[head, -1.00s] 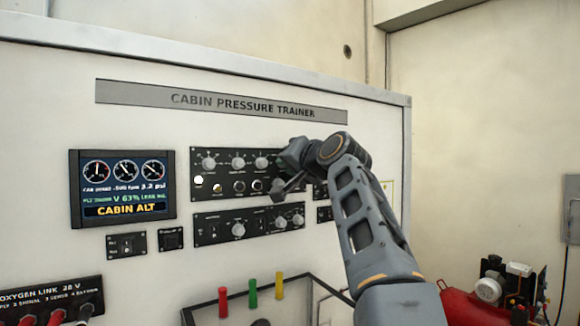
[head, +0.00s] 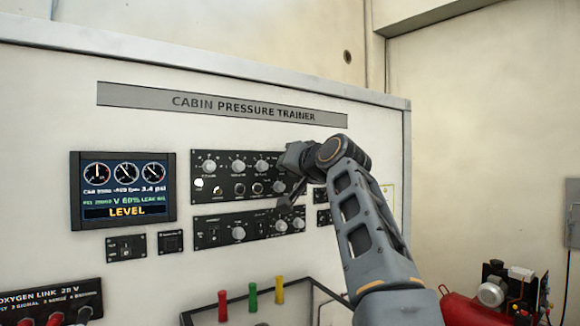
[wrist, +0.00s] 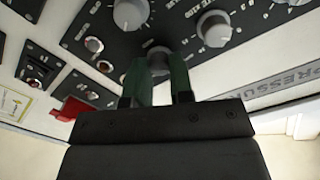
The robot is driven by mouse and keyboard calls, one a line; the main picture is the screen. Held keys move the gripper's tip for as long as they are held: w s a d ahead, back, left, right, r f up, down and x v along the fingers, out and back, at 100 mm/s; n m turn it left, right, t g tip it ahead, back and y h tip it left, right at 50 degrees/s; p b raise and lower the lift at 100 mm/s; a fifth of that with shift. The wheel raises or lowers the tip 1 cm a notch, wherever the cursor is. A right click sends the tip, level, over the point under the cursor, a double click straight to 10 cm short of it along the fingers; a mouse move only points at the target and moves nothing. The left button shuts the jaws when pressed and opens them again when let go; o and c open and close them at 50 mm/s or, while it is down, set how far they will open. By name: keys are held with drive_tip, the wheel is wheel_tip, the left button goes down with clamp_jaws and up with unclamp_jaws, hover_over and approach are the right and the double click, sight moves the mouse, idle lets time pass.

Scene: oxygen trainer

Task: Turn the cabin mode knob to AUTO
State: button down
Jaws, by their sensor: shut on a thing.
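The cabin pressure trainer's black upper control panel (head: 223,187) carries a row of knobs. In the wrist view my gripper (wrist: 160,77) has its two dark green fingers shut on a grey knob (wrist: 158,54), one finger on each side. I take it as the cabin mode knob; its label and pointer are hidden or too small to read. In the head view my gripper (head: 290,187) covers the right end of the upper panel and hides the held knob. The display (head: 123,190) reads "LEVEL" in yellow, with 3.4 psi above.
Neighbouring knobs (wrist: 131,12) and (wrist: 214,28) sit close to my fingers. A red switch guard (wrist: 76,107) is at the left in the wrist view. Below is a second panel (head: 215,233) with knobs. Red, green and yellow handles (head: 252,293) stand lower down.

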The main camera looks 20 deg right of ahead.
drive_tip(key=c, duration=1)
unclamp_jaws()
drive_tip(key=shift+s, duration=0.15)
drive_tip(key=s+d+b, duration=0.1)
drive_tip(key=s+b, duration=0.3)
drive_tip(key=s, duration=0.9)
drive_tip(key=shift+s+d+r, duration=0.2)
drive_tip(key=shift+s+r, duration=0.05)
drive_tip(key=shift+r, duration=0.1)
